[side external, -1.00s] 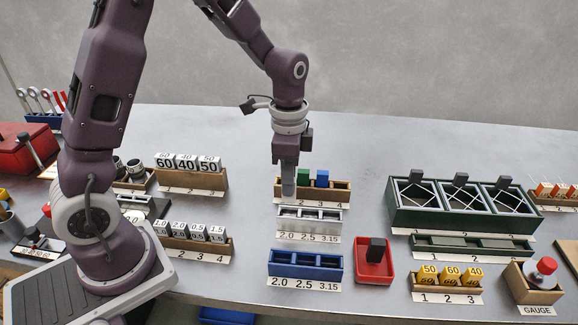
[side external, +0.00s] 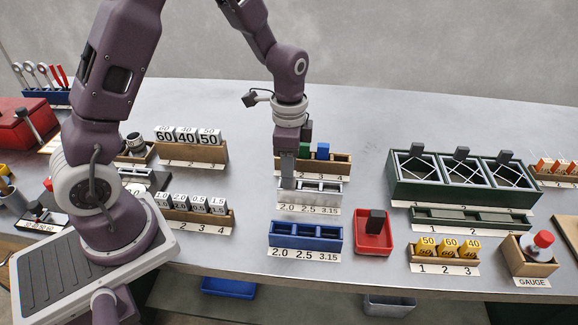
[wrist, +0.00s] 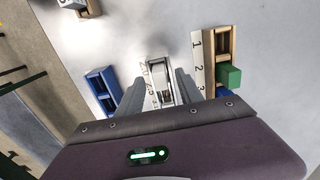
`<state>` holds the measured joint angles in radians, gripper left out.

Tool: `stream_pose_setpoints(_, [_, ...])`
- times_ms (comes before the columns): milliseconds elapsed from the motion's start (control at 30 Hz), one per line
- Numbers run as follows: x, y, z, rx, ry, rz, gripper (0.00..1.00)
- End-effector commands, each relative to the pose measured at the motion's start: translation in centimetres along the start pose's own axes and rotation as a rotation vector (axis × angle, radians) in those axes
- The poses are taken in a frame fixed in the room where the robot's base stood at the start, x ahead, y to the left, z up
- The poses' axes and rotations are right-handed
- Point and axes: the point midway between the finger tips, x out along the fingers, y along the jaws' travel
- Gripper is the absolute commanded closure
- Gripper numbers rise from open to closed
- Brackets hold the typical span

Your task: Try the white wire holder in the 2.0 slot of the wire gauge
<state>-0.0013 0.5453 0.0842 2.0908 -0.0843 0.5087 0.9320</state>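The wire gauge is the pale grey rack (side external: 322,194) in the middle of the table, with a 2.0, 2.5, 3.15 label in front. My gripper (side external: 288,184) points down at its left end, by the 2.0 slot. In the wrist view, a white block, the white wire holder (wrist: 159,68), shows between the fingers, which sit close against both its sides. The fingers hide part of the gauge. The lower end of the holder is hidden, so I cannot tell how deep it sits in the slot.
The wooden rack (side external: 342,172) behind holds a green block (wrist: 230,76) and a blue block (side external: 323,151); its slot 1 looks empty in the wrist view. A blue rack (side external: 306,246) stands in front, and a red tray (side external: 361,245) with a dark block lies to the right.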

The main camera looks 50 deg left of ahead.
Motion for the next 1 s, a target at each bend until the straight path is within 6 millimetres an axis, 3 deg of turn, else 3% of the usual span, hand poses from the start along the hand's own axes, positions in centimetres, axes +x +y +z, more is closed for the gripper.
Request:
stream_pose_setpoints(233, [-0.7,-0.1,-0.1,0.001,0.002,-0.002,0.57])
stream_pose_setpoints(500, [-6.0,-0.1,-0.1,0.001,0.004,-0.004,0.57])
stream_pose_setpoints(600, [-6.9,0.0,0.0,0.001,0.002,-0.002,0.57])
stream_pose_setpoints(1000, [-7.4,0.1,0.1,-0.006,0.004,-0.003,0.57])
